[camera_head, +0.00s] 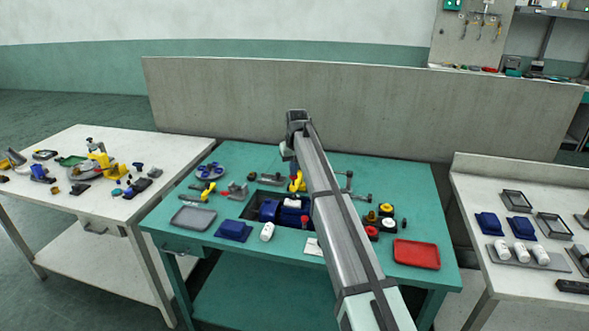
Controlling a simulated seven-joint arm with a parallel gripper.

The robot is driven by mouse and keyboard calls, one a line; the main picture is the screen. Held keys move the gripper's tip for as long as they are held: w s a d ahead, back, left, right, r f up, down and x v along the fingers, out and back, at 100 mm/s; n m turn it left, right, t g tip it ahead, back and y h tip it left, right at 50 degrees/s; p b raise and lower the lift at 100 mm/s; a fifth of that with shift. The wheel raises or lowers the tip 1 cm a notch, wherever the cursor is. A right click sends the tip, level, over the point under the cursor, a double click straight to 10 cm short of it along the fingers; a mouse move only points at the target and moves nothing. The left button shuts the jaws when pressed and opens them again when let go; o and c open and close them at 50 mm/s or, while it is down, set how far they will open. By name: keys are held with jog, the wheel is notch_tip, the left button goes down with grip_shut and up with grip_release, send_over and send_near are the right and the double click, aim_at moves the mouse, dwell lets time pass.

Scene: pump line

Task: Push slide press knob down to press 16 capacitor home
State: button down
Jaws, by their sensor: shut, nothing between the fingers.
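My arm reaches from the bottom right over the teal table (262,300), and its upper end bends down above the middle. My gripper is hidden behind the arm, so its fingers do not show. A blue pump motor (268,211) sits in a dark recess, with a white cylinder (292,202), possibly a capacitor, lying on it. Another white cylinder (267,231) stands in front. A yellow part (297,183) and a small red knob-like part (304,220) show beside the arm. I cannot tell which part is the slide press knob; the arm covers some of this area.
A red tray (416,254) and several small round parts (387,210) lie right. Side tables hold more parts. A grey partition (220,105) stands behind.

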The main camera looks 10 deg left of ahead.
jog(key=shift+r, duration=1.8)
jog(key=shift+w+a+v, duration=0.1)
jog(key=shift+w+v, duration=0.1)
jog(key=shift+v, duration=1)
jog(key=shift+w+a+v, duration=0.15)
jog(key=shift+w+v, duration=0.05)
jog(key=shift+v, duration=1)
jog(key=shift+r, duration=0.1)
